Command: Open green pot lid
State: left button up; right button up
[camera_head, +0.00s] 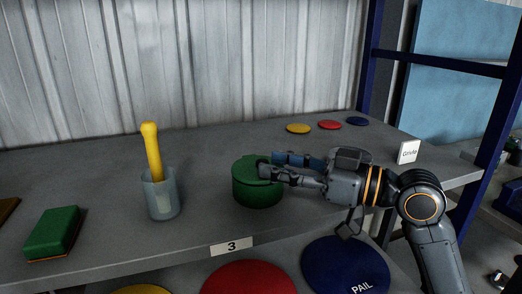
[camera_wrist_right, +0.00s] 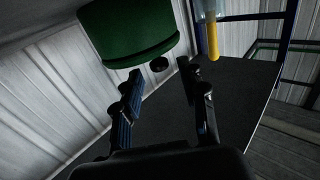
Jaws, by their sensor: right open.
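The green pot (camera_head: 257,192) stands upright on the grey shelf, near its middle. Its green lid is on top, partly hidden by my right gripper. My right gripper (camera_head: 270,164) reaches in from the right with its fingers level, its tips at the lid's right side and top. In the right wrist view the two fingers are spread apart, and my right gripper (camera_wrist_right: 160,70) is open. The green pot (camera_wrist_right: 128,32) shows beyond the tips there, with a small dark round part between them. I cannot tell whether the fingers touch the lid. My left gripper is not in view.
A clear cup (camera_head: 162,198) holding a yellow-handled tool (camera_head: 151,150) stands left of the pot. A green sponge-like block (camera_head: 53,233) lies farther left. Yellow (camera_head: 298,129), red (camera_head: 329,125) and blue (camera_head: 358,121) discs lie at the back right. Large lids show below the shelf edge.

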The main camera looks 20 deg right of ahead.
aim_at(262, 160)
jog(key=shift+p+x, duration=0.35)
jog(key=shift+x, duration=1.5)
grip_shut()
